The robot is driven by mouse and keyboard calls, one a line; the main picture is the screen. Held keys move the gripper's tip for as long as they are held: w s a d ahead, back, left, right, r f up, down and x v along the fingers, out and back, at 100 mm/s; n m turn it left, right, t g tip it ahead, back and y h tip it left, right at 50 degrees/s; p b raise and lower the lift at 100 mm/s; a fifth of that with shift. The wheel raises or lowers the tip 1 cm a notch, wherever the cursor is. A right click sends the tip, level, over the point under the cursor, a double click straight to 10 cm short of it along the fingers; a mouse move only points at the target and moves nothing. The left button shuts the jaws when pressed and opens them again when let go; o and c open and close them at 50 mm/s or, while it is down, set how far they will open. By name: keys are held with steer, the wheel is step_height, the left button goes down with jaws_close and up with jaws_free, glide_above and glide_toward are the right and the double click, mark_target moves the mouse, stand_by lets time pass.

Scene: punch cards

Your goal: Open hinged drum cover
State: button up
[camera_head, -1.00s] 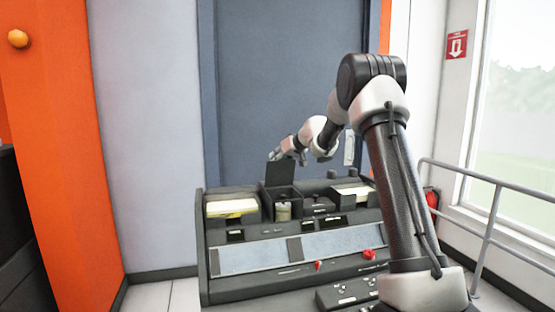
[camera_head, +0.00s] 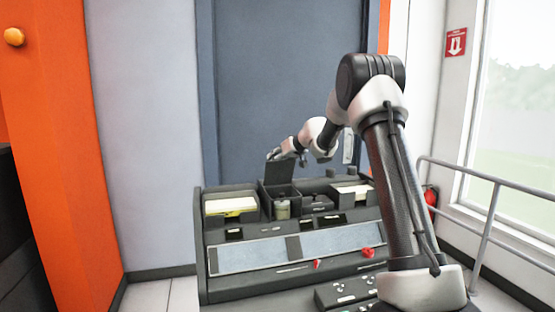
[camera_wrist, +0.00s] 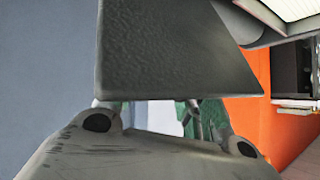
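The drum cover (camera_head: 280,172) is a dark flat panel standing raised, with a slight tilt, at the back of a square compartment on the card punch machine. A pale cylindrical drum (camera_head: 283,209) shows in the open compartment below it. My gripper (camera_head: 274,156) is at the cover's upper edge. In the wrist view the cover (camera_wrist: 170,50) appears as a large dark grey textured panel close to my gripper (camera_wrist: 155,120). Contact cannot be made out. The fingertips are not clear, so their opening cannot be told.
Card trays (camera_head: 230,207) with pale cards sit left and right of the drum compartment. A blue-grey door (camera_head: 285,80) stands behind, and a metal railing (camera_head: 490,235) runs at right.

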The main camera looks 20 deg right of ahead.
steer(key=shift+a+r, duration=0.1)
steer(key=shift+r, duration=0.1)
steer(key=v, duration=1.2)
steer(key=shift+f, duration=0.1)
